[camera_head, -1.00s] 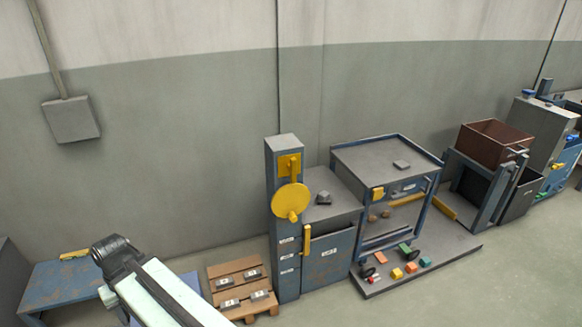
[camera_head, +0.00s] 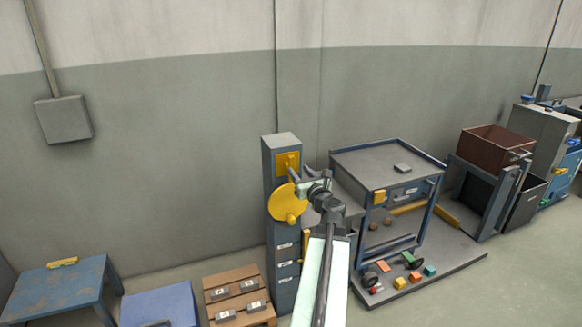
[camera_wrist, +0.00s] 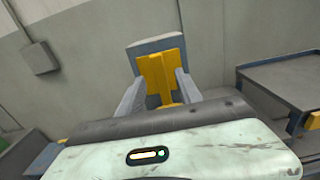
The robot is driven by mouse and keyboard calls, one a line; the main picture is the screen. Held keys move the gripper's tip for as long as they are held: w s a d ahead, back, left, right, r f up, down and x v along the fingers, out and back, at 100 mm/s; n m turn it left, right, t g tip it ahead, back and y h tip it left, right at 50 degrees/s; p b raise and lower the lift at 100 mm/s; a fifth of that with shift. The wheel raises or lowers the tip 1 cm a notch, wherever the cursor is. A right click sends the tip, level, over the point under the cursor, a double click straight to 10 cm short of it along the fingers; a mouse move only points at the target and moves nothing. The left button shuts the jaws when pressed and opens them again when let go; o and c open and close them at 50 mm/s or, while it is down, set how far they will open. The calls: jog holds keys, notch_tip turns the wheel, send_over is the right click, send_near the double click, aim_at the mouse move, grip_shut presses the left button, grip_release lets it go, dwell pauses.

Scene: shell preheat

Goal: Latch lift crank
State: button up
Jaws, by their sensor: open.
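The lift crank (camera_head: 287,202) is a round yellow disc with a yellow knob (camera_head: 291,218) low on its face. It is mounted on a tall blue-grey post (camera_head: 283,254). A yellow plate (camera_head: 287,164) sits above the disc near the post's top. My gripper (camera_head: 304,188) is open and empty, just right of the disc in the head view, and covers its right edge. In the wrist view, my gripper's two fingers (camera_wrist: 160,86) stand apart, with the yellow plate (camera_wrist: 161,72) on the post showing between them. I cannot tell whether either finger touches anything. The disc is mostly hidden there.
A blue-framed cart (camera_head: 387,160) stands right of the post on a grey platform with several coloured blocks. A pallet (camera_head: 243,273) with grey blocks and a blue table (camera_head: 62,284) stand left. A brown bin (camera_head: 497,146) is farther right.

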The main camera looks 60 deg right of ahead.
aim_at(292, 164)
jog(key=x, duration=0.8)
jog(key=shift+a, duration=0.1)
grip_shut()
jog(key=shift+a, duration=0.2)
jog(key=shift+d, duration=0.1)
